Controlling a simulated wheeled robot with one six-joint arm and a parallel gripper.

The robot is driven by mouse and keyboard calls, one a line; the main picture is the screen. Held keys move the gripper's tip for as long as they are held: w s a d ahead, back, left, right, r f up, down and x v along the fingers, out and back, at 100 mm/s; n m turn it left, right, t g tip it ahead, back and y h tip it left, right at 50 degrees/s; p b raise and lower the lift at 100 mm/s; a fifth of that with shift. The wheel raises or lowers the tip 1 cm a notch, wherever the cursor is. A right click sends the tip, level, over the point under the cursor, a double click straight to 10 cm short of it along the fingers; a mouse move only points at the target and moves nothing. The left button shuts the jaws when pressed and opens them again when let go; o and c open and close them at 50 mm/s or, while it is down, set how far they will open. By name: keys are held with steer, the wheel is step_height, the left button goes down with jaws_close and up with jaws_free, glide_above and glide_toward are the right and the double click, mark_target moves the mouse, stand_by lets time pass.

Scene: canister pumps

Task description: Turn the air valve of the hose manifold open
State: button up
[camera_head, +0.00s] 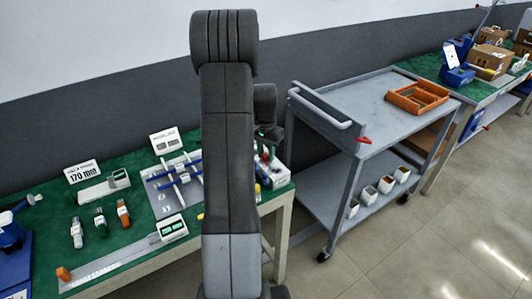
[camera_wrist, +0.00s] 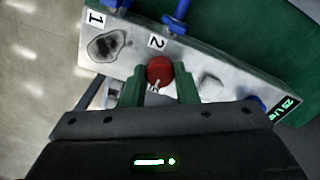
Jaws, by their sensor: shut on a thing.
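In the wrist view, a round red knob (camera_wrist: 160,70) stands on a pale panel (camera_wrist: 215,68), which appears to be the hose manifold. A small white mark shows at the knob's near edge. My gripper (camera_wrist: 161,88) has its two green fingers on either side of the knob and is shut on it. Labels 1 and 2 are on the panel, with blue fittings along its far edge. A lit green readout (camera_wrist: 285,108) is at its right end. In the head view, my arm hides most of this spot; a white unit (camera_head: 272,178) shows just right of it.
A grey cart (camera_head: 345,95) with an orange tray (camera_head: 417,97) stands right of the green bench (camera_head: 140,211). The bench holds several canisters, a ruler-like bar (camera_head: 110,265) and a plate with blue-handled parts (camera_head: 165,190). The floor at right is clear.

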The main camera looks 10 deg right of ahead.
mark_target(265, 154)
steer(key=shift+r, duration=0.1)
stand_by(0.3)
steer(key=o, duration=1)
step_height(265, 154, up, 14)
steer(key=shift+w, duration=0.15)
steer(key=shift+a+f, duration=0.1)
steer(key=shift+f, duration=0.1)
step_height(265, 154, down, 14)
steer(key=shift+r, duration=0.1)
steer(key=shift+r, duration=0.15)
stand_by(0.4)
